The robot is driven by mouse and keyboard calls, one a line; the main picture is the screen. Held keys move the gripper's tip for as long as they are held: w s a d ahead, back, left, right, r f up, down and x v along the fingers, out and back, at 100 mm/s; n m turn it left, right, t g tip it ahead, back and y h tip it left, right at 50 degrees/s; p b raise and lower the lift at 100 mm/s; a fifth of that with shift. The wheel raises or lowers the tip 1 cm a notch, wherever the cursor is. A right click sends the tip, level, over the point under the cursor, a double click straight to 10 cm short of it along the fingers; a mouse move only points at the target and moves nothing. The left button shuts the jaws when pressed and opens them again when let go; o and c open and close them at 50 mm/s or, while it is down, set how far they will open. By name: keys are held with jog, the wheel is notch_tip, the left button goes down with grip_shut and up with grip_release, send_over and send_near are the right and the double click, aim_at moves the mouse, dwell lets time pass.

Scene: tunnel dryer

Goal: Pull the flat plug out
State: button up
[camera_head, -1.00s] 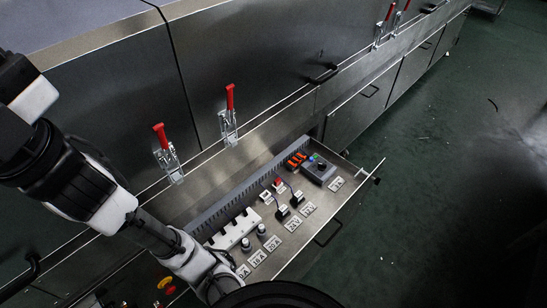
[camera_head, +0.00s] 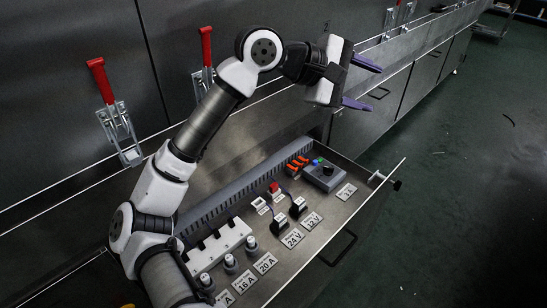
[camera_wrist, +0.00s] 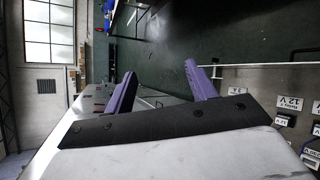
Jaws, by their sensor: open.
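An open steel drawer (camera_head: 375,205) holds two small black-and-white plug-like pieces, one by the 24 V label (camera_head: 278,223) and one by the 12 V label (camera_head: 298,207). A red piece (camera_head: 274,188) and a white piece (camera_head: 260,204) sit just behind them. I cannot tell which piece is the flat plug. My gripper (camera_head: 362,83) is open and empty, high above and beyond the drawer's far right end, with its purple fingers pointing right. In the wrist view, my gripper (camera_wrist: 160,70) has nothing between its fingers; labels and part of the drawer show at the right edge.
Several round fuse-like posts (camera_head: 230,262) and a white block (camera_head: 220,245) stand at the drawer's near end. Orange connectors (camera_head: 297,165) and a grey box with a knob (camera_head: 324,174) are at the far end. Red-handled clamps (camera_head: 113,110) line the panel. Green floor lies open right.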

jog(key=w+a+f+m+y+b, duration=0.1)
jog(key=w+f+y+b, duration=0.15)
jog(key=f, duration=0.45)
jog(key=w+a+f+y+b, duration=0.1)
jog(key=w+a+f+y, duration=0.15)
jog(key=f, duration=0.45)
jog(key=m+y+b, duration=0.1)
jog(key=y+b, duration=0.4)
jog(key=y, duration=0.3)
send_near(273, 185)
jog(key=shift+t, duration=0.3)
jog(key=b+x, duration=0.1)
jog(key=x, duration=0.2)
jog(key=b+x, duration=0.1)
jog(key=x, duration=0.2)
jog(key=b+x, duration=0.1)
jog(key=x, duration=0.2)
jog(key=shift+s+f, duration=0.2)
jog(key=shift+f, duration=0.15)
jog(key=c, duration=1.1)
